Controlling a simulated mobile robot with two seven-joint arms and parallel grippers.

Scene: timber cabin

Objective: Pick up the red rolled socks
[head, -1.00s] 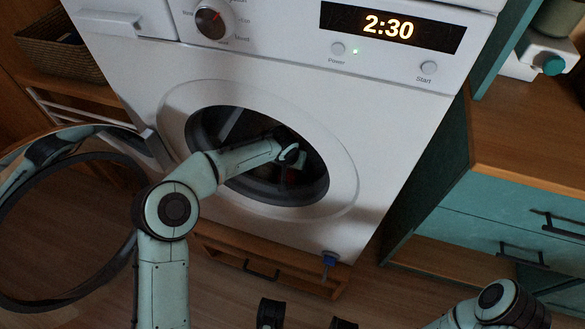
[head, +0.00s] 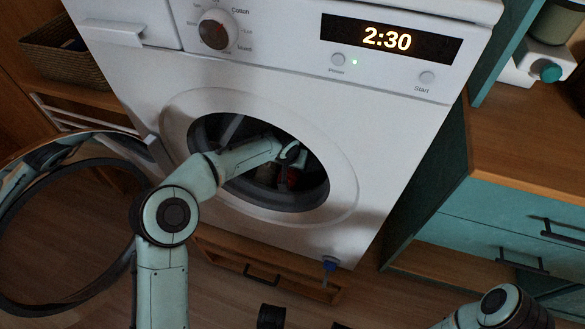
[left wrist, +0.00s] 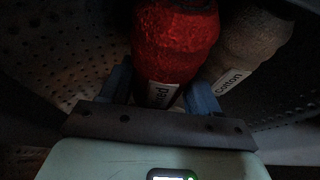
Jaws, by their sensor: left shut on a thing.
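The red rolled socks (left wrist: 175,40) are inside the dark washing machine drum, and a pale label shows on their near end in the left wrist view. My left gripper (left wrist: 158,94) is shut on this end, with a finger on each side. In the head view my left arm reaches through the round door opening. There the left gripper (head: 289,160) is small and dark, with a bit of the red socks (head: 293,178) beside it. My right forearm shows at the lower right, but its gripper is out of view.
A grey roll labelled Cotton (left wrist: 245,50) lies right beside the red socks. The perforated drum wall (left wrist: 75,45) surrounds them. The washing machine (head: 400,120) has its round door (head: 65,160) swung open to the left. A teal cabinet (head: 500,215) stands at the right.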

